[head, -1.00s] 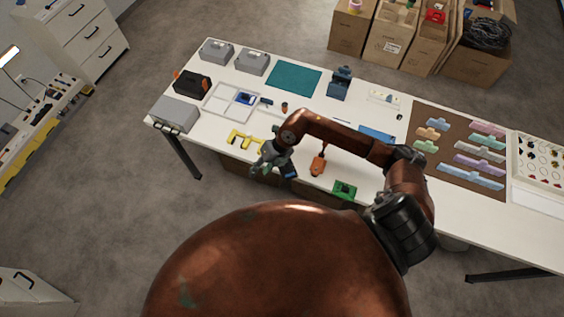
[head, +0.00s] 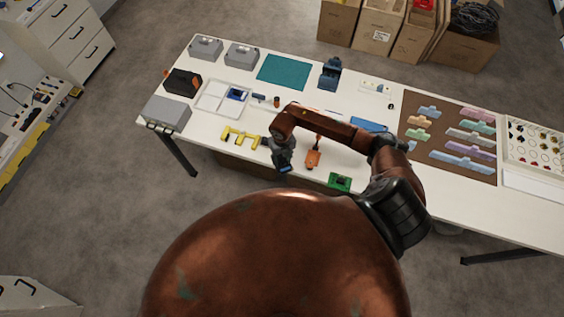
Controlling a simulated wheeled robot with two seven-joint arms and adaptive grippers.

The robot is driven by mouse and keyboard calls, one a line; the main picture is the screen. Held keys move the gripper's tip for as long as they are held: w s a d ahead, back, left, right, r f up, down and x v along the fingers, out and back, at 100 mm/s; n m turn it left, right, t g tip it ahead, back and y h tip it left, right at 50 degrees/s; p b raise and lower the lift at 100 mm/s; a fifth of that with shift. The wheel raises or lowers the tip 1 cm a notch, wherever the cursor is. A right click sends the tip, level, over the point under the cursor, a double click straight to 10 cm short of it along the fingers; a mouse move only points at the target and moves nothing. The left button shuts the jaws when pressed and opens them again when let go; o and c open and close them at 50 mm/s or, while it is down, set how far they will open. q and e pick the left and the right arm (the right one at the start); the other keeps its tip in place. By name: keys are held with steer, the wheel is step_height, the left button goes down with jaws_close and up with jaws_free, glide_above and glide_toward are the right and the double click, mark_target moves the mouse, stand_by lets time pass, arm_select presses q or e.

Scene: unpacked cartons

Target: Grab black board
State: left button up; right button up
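A small dark board with a blue part (head: 286,169) lies at the front edge of the white table, left of the orange tool. It is probably the black board, and most of it is hidden by my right gripper. My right gripper (head: 283,161) points down right over it, at the end of the brown arm. Its fingers are too small and dark to tell whether they are open or touch the board. My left gripper is not in view.
On the white table (head: 215,140), a yellow bracket (head: 240,137) lies left of my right gripper. An orange tool (head: 313,158) and a green circuit board (head: 340,182) lie to its right. A grey box (head: 167,111) stands at the left end.

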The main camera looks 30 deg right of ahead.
steer(key=shift+c, duration=0.2)
jaws_close()
stand_by(0.6)
